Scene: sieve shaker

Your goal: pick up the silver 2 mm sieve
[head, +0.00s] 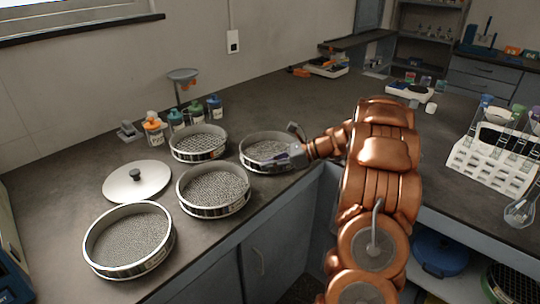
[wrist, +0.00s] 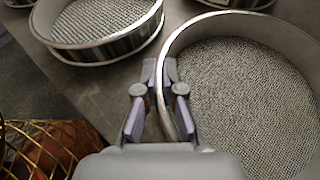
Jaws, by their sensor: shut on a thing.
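Several round silver mesh sieves stand on the dark counter. My gripper (head: 286,157) is shut on the rim of the back right sieve (head: 262,140), at its right front side. In the wrist view my gripper (wrist: 160,75) has one finger on each side of the wall of this sieve (wrist: 245,80). It looks level and on or very near the counter. The other sieves are at the back left (head: 199,143), the middle (head: 213,191) and the front left (head: 129,241). Mesh size labels are too small to read, so I cannot tell which is 2 mm.
A silver lid with a black knob (head: 137,181) lies left of the sieves. Small bottles (head: 177,121) and a funnel stand (head: 183,77) are behind them. A white tube rack (head: 492,158) stands at the far right. The counter behind the held sieve is clear.

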